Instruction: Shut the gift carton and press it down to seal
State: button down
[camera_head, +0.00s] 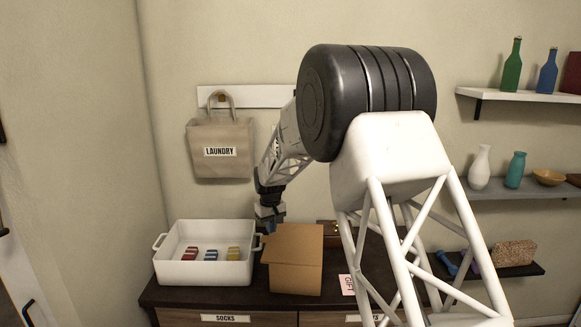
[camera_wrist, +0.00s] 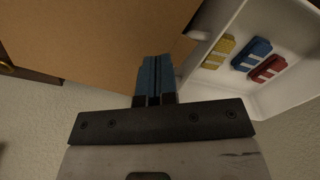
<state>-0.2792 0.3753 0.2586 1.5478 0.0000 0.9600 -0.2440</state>
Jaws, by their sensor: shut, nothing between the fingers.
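The brown gift carton (camera_head: 295,280) stands on the dark desk top, right of the white tray. Its lid panel slopes over the top, with its lower edge toward the head camera; I cannot tell whether it lies fully flat. In the wrist view the carton's cardboard (camera_wrist: 85,40) fills the upper left. My gripper (camera_head: 268,226) is at the carton's back left corner, pointing down. Its blue fingers, also in the wrist view (camera_wrist: 156,75), are together and empty. They overlap the cardboard's edge there; contact cannot be told. A pink "GIFT" card (camera_head: 347,284) is right of the carton.
The white two-handled tray (camera_head: 178,272) is close on the left, holding red, blue and yellow packets (camera_head: 211,254). A "LAUNDRY" bag (camera_head: 221,165) hangs on the wall behind. Shelves (camera_head: 518,188) with bottles and vases are at the right. My arm hides part of the desk.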

aim_at(271, 239)
jog(key=shift+f, duration=1.75)
dwell(1.2)
jog(key=shift+r, duration=0.15)
jog(key=shift+r, duration=3.4)
jog(key=shift+s+d+r, duration=0.35)
jog(key=shift+r, duration=0.05)
jog(key=s+d+r+m, duration=0.1)
jog(key=s+d+r, duration=0.45)
jog(key=s, duration=0.35)
jog(key=s+d+r+m+t, duration=0.1)
jog(key=s+d+r, duration=0.4)
jog(key=s, duration=0.5)
jog(key=s+d+r+m, duration=0.1)
jog(key=s+d+r, duration=0.4)
jog(key=s, duration=0.4)
jog(key=s+d+f+m, duration=0.1)
jog(key=s+d, duration=0.2)
jog(key=s, duration=0.6)
jog(key=s+d+f+m+t, duration=0.1)
jog(key=s+d+f, duration=0.1)
jog(key=s, duration=0.8)
jog(key=s+d+f+m, duration=0.1)
jog(key=s+d, duration=0.3)
jog(key=s, duration=0.5)
jog(key=shift+s+f+t, duration=0.3)
